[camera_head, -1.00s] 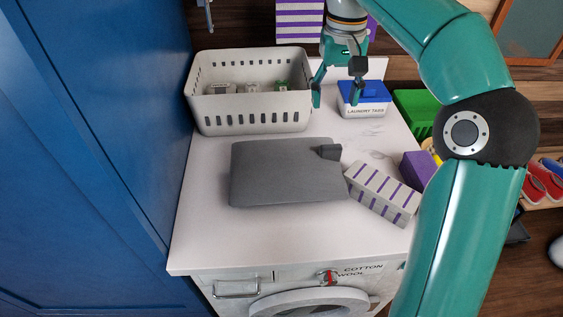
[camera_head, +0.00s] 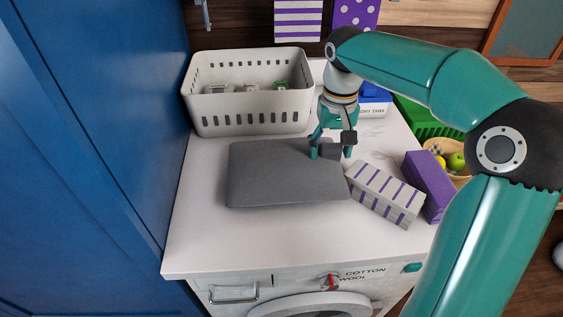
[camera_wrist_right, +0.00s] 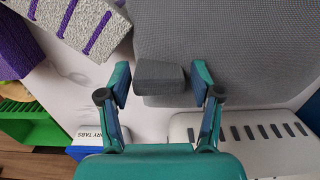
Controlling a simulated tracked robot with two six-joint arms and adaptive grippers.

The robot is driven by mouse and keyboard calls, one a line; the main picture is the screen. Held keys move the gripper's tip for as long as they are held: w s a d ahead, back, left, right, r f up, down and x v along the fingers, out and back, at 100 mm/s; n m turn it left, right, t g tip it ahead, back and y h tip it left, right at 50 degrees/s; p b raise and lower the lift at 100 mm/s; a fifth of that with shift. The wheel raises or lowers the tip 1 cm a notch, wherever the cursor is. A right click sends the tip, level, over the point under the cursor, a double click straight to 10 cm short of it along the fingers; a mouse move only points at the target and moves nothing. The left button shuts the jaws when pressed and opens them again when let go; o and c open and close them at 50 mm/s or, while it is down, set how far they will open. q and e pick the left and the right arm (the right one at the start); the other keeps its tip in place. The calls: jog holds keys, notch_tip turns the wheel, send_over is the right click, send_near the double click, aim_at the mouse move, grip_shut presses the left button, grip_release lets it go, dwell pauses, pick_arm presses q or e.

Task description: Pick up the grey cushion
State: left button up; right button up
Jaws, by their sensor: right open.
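The grey cushion (camera_head: 280,178) lies flat on the white top of the washing machine, in the middle of the head view. A small dark grey block-shaped tab (camera_wrist_right: 160,76) sticks out at its edge. My right gripper (camera_head: 331,153) is at the cushion's far right corner. In the right wrist view the gripper (camera_wrist_right: 160,84) is open, with one finger on each side of the tab. A small gap shows between the tab and the left finger; contact on the right side is hard to tell. The cushion's body (camera_wrist_right: 225,50) fills the upper right there. My left gripper is not in view.
A white slotted basket (camera_head: 250,118) with small items stands behind the cushion. A purple-striped box (camera_head: 385,193) and a purple block (camera_head: 428,184) stand close on the right. A blue-lidded laundry tabs box (camera_head: 374,96) is behind my gripper. The front of the top is clear.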

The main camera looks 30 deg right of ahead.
jog(key=shift+f, duration=0.3)
grip_shut()
jog(key=shift+r, duration=0.15)
